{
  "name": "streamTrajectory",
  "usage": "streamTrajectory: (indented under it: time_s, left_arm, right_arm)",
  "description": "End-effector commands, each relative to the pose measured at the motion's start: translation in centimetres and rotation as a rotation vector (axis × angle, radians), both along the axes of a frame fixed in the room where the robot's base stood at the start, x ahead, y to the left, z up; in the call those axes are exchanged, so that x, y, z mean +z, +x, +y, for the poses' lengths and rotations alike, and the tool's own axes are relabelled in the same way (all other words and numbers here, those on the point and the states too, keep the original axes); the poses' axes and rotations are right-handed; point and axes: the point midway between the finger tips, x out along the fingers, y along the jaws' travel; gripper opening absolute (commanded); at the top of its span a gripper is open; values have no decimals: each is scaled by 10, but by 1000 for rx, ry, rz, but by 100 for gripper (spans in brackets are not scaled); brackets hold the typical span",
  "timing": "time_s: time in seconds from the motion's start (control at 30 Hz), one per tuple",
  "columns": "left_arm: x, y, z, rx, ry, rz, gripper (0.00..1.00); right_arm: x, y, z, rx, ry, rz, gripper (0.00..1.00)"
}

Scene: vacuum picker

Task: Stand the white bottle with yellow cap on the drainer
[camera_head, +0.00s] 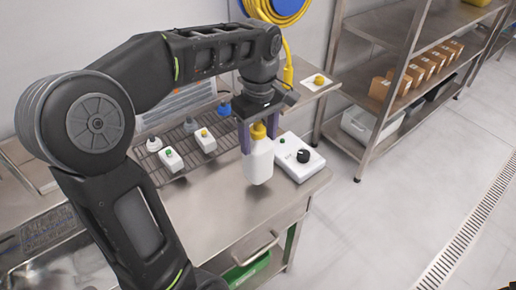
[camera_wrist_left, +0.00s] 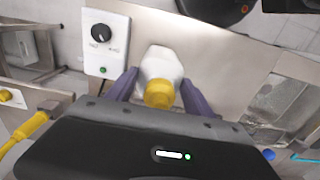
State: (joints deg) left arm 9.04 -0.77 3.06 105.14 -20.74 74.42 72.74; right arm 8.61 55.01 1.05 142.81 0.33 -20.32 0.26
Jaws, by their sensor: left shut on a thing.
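The white bottle with yellow cap (camera_head: 258,160) hangs upright in my left gripper (camera_head: 258,128), close to the front right part of the steel counter. The gripper's purple fingers are shut on it near the cap. In the left wrist view the bottle (camera_wrist_left: 160,72) shows between the two fingers (camera_wrist_left: 160,90), its yellow cap toward the camera. Whether its base touches the counter is unclear. The drainer (camera_head: 182,142) is a dark wire rack on the counter, left of and behind the bottle. My right gripper is not in view.
A white control box with a black knob (camera_head: 299,157) sits right of the held bottle. The counter front (camera_head: 215,210) is clear. Steel shelves (camera_head: 400,60) stand at right.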

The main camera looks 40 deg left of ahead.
Motion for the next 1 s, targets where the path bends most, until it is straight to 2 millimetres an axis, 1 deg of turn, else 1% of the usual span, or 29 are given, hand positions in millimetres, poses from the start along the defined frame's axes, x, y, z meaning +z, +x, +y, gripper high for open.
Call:
streamTrajectory:
  time_s: [0.17,0.43,0.83,0.87,1.0]
  left_arm:
    - [-3,0,0,0,0,-1,0]
    - [-34,0,0,-1,0,0,0]
    - [-41,0,0,0,0,-2,0]
    - [-40,0,0,0,0,-1,63]
    - [-40,0,0,0,0,0,75]
  right_arm:
    - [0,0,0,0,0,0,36]
    - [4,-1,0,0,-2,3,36]
    - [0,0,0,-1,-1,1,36]
    - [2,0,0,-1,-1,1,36]
    - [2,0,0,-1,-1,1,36]
